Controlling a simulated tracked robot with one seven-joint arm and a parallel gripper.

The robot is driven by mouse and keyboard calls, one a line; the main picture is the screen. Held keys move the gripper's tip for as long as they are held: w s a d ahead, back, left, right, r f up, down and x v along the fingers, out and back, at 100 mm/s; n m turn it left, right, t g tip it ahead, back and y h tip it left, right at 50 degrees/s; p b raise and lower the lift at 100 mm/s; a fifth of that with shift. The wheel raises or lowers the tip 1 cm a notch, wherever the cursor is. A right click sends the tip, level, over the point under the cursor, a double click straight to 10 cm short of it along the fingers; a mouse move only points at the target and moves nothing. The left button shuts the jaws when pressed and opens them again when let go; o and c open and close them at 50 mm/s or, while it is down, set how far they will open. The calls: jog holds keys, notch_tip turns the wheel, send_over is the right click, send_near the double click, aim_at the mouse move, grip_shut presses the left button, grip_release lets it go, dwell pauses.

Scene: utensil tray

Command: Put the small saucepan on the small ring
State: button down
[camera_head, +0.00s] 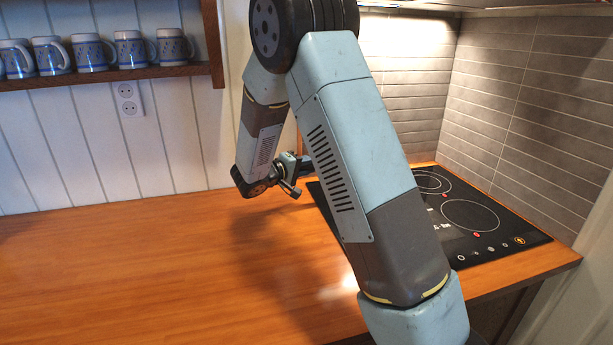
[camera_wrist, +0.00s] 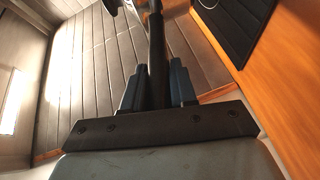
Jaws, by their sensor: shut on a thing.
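In the wrist view, my gripper (camera_wrist: 158,88) is shut on a dark upright handle (camera_wrist: 157,50). At the top edge, beside the handle, a small piece of shiny metal (camera_wrist: 133,8) shows, which looks like part of the small saucepan. The rest of the pan is out of frame. In the head view, my gripper (camera_head: 303,167) is partly hidden behind my arm, near the hob's left edge, and the pan cannot be made out. The black hob (camera_head: 510,247) shows a front right ring (camera_head: 470,214) and a back ring (camera_head: 432,182). My arm hides its left part, so I cannot tell which ring is the small one.
The wooden counter (camera_head: 150,270) is clear on the left. Grey tiled walls (camera_head: 540,110) stand behind and right of the hob. A shelf (camera_head: 110,77) with several blue-and-white mugs hangs at the upper left. The hob's edge also shows in the wrist view (camera_wrist: 228,30).

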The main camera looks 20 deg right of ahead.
jog(key=shift+w+f, duration=0.25)
jog(key=shift+f, duration=1.5)
jog(key=c, duration=0.9)
grip_release()
jog(key=shift+s+a, duration=0.1)
